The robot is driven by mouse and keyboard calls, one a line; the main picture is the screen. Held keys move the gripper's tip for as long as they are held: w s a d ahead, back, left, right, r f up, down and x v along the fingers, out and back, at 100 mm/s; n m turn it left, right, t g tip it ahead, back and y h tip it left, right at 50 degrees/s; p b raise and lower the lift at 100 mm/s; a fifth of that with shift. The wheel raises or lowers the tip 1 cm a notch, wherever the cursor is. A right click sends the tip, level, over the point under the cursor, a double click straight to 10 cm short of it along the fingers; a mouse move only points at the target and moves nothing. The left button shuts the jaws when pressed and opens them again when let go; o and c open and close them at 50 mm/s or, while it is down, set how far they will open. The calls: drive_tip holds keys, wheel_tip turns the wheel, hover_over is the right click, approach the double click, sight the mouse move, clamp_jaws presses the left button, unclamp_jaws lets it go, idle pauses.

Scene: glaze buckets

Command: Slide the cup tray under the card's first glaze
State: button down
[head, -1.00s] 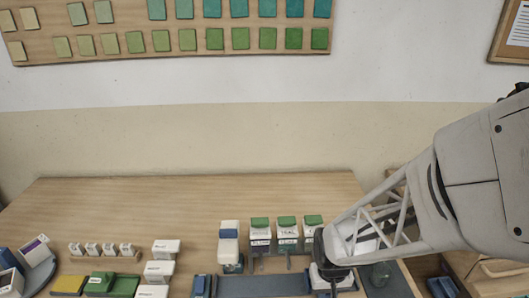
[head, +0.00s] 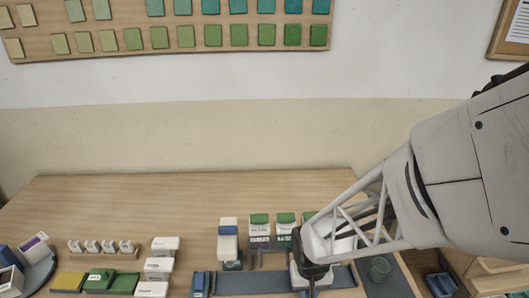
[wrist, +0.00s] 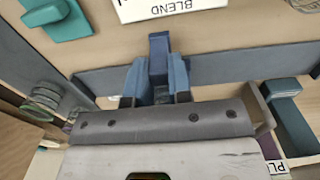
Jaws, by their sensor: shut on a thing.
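My gripper (head: 312,286) is over the long slate-blue rail (head: 245,284) at the front of the table. In the wrist view its two blue-grey fingers (wrist: 158,88) are shut on a dark blue upright piece (wrist: 158,52), which I take for the cup tray's handle. The rest of the tray and any cup are hidden under my gripper. White buckets with green lids (head: 260,228) stand behind the rail, the right one partly hidden by my arm. A small white card (head: 98,276) lies on a green block at the left; its writing is too small to read.
A white-and-blue bottle-like thing (head: 229,240) stands left of the buckets. A blue block (head: 200,284) is at the rail's left end. A clear glass (head: 380,268) stands right of my gripper. White boxes (head: 157,267) stand farther left. The rail's left stretch is clear.

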drive_tip(key=shift+a, duration=0.15)
idle(0.4)
drive_tip(key=shift+a, duration=2.05)
drive_tip(key=c, duration=1.1)
unclamp_jaws()
drive_tip(key=shift+r, duration=0.1)
wheel_tip(320, 180, up, 7)
drive_tip(key=shift+f, duration=0.1)
